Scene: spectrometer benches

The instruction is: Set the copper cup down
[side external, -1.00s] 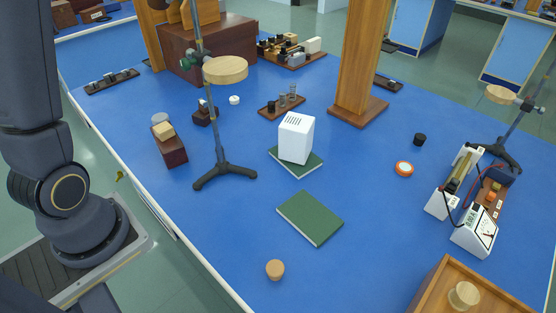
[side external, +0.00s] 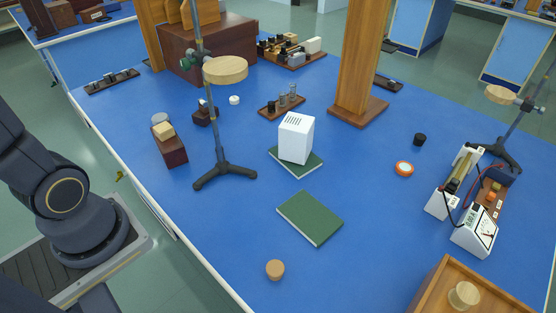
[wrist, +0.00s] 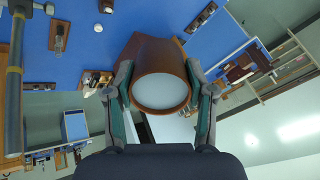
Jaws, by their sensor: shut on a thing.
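The copper cup (wrist: 152,52) is held between the two fingers of my gripper (wrist: 162,84) in the wrist view. One finger presses on each side of its wall. A round, pale grey-white face inside a copper ring (wrist: 161,107) points towards the camera; I cannot tell whether it is the inside or the base. The cup covers part of the blue bench (wrist: 225,35) behind it, and I cannot tell its height or any contact. In the side view neither the cup nor my gripper shows; only my lower arm is at the left.
On the blue bench (side external: 215,235) stand a retort stand (side external: 222,170), a white box (side external: 295,138) on a green book, another green book (side external: 310,217), a small round wooden piece (side external: 275,270) and meters (side external: 474,231) at right.

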